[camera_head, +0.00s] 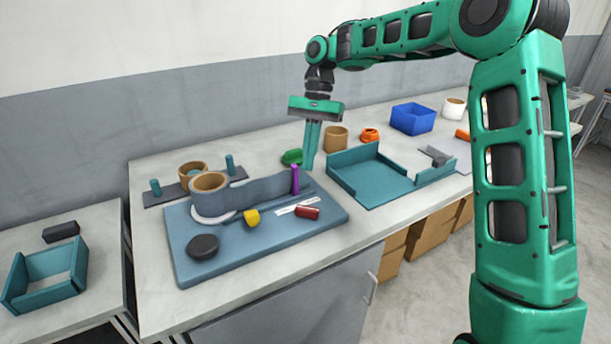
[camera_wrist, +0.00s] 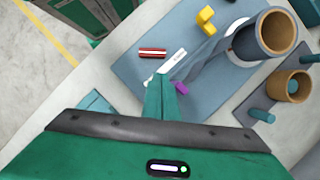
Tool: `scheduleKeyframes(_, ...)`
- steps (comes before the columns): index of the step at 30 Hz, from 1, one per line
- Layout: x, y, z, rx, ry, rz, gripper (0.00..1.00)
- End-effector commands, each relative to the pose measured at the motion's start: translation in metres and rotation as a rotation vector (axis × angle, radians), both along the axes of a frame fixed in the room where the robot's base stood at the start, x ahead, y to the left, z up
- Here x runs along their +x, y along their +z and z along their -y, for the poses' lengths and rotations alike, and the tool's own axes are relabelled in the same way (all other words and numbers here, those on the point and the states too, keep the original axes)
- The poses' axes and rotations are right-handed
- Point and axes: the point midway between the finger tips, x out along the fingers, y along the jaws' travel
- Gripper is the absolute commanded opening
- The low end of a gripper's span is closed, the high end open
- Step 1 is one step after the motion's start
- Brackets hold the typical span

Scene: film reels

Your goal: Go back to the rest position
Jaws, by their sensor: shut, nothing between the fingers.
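My gripper (camera_head: 309,168) points straight down above the workbench, with its two green fingers together and nothing between them. It hangs between the blue-grey board and the teal open tray, near a green object (camera_head: 291,157) behind it. In the wrist view the closed fingers (camera_wrist: 160,98) show with the board's near edge beyond them. My arm reaches in from the right side of the head view, bent high over the bench.
The blue-grey board (camera_head: 240,252) holds a tan reel (camera_head: 208,182), a grey strip, an upright purple peg (camera_head: 295,179), a yellow block (camera_head: 252,218), a red cylinder (camera_head: 307,212) and a dark disc (camera_head: 202,246). The teal tray (camera_head: 375,188) stands right; a blue bin (camera_head: 412,118) stands behind.

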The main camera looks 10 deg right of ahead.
Motion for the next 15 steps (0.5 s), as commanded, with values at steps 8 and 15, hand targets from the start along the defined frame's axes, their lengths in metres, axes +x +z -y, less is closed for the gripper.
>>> scheduleKeyframes(8, -0.005, 0.014, 0.013, -0.016, 0.001, 0.012, 0.0)
scheduleKeyframes(15, -0.055, 0.02, 0.073, -0.088, 0.004, 0.077, 0.0)
